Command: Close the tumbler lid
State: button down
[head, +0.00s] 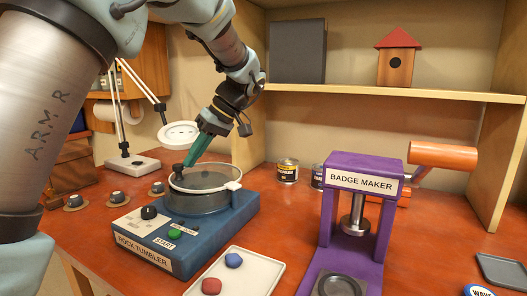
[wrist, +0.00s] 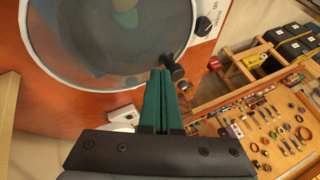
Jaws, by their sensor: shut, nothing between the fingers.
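The rock tumbler (head: 155,240) is a blue machine with a round drum (head: 200,203) on top. Its clear round lid (head: 212,178) with a pale rim lies over the drum, flat or nearly so; I cannot tell whether a small gap is left. A dark knob (head: 178,170) stands at the lid's edge. My gripper (head: 188,163), with green fingers, is shut and empty, its tips at the knob. In the wrist view the lid (wrist: 75,45) fills the upper left, and the knob (wrist: 172,66) is beside my fingertips (wrist: 160,75). Contact is unclear.
The purple badge maker (head: 362,182) stands to the right. A white tray (head: 262,275) with a red and a blue stone lies in front. A magnifier lamp (head: 180,134) is behind, and cans (head: 287,171) stand at the wall under a shelf.

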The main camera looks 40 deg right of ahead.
jog(key=shift+s+a+n+g+y, duration=0.2)
jog(key=shift+s+a+n+g, duration=0.15)
jog(key=shift+a+n, duration=0.25)
jog(key=shift+s+a+n+g+y, duration=0.2)
jog(key=shift+s+a+n+g, duration=0.15)
jog(key=shift+a+n, duration=0.25)
